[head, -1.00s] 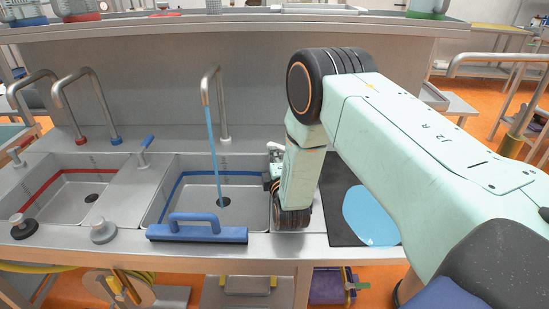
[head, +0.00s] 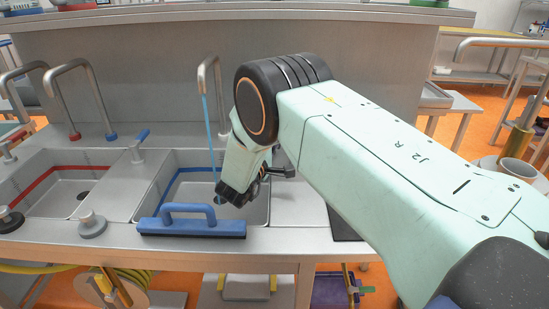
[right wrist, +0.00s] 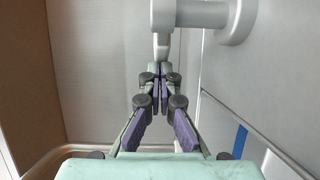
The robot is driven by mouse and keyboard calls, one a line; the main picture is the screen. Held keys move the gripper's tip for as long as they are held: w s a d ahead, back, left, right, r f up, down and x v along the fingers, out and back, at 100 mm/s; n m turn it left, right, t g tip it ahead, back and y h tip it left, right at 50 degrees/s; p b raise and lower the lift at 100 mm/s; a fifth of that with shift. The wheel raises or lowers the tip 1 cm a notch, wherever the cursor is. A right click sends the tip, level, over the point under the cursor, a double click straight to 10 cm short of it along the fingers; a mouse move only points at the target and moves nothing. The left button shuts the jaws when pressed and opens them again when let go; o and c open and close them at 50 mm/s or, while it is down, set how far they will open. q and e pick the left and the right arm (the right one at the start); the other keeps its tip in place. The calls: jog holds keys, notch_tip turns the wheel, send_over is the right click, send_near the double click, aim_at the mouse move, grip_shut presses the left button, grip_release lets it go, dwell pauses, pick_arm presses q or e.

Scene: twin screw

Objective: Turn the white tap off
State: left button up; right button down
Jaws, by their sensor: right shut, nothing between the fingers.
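In the right wrist view, a pale grey-white fitting (right wrist: 190,14) that looks like the white tap spans the top, with a round base at its right and a short stem hanging towards my fingers. My right gripper (right wrist: 160,78) is shut and empty, its fingertips just below that stem; I cannot tell whether they touch it. In the head view my right arm hides the tap, and my right wrist hangs over the blue-striped sink (head: 174,190). Water (head: 208,120) runs from the curved spout (head: 218,75) into this sink. My left gripper is out of view.
A blue-handled squeegee (head: 190,228) lies along the sink's front edge. A blue tap (head: 140,140) stands between the two sinks. The red-striped sink (head: 40,203) is at the left. A back wall (head: 150,75) rises behind the spouts.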

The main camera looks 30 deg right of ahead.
jog(key=shift+w+d+f+m+g+h+b, duration=0.1)
jog(key=shift+d+m+g+h+b, duration=0.15)
jog(key=shift+m+g, duration=0.25)
jog(key=shift+w+d+m+g+h+b, duration=0.1)
jog(key=shift+m+g+h+b, duration=0.1)
jog(key=shift+m+g+h, duration=0.3)
jog(key=shift+w+d, duration=0.15)
jog(key=shift+d, duration=0.6)
jog(key=shift+d+r, duration=0.1)
jog(key=shift+r, duration=0.1)
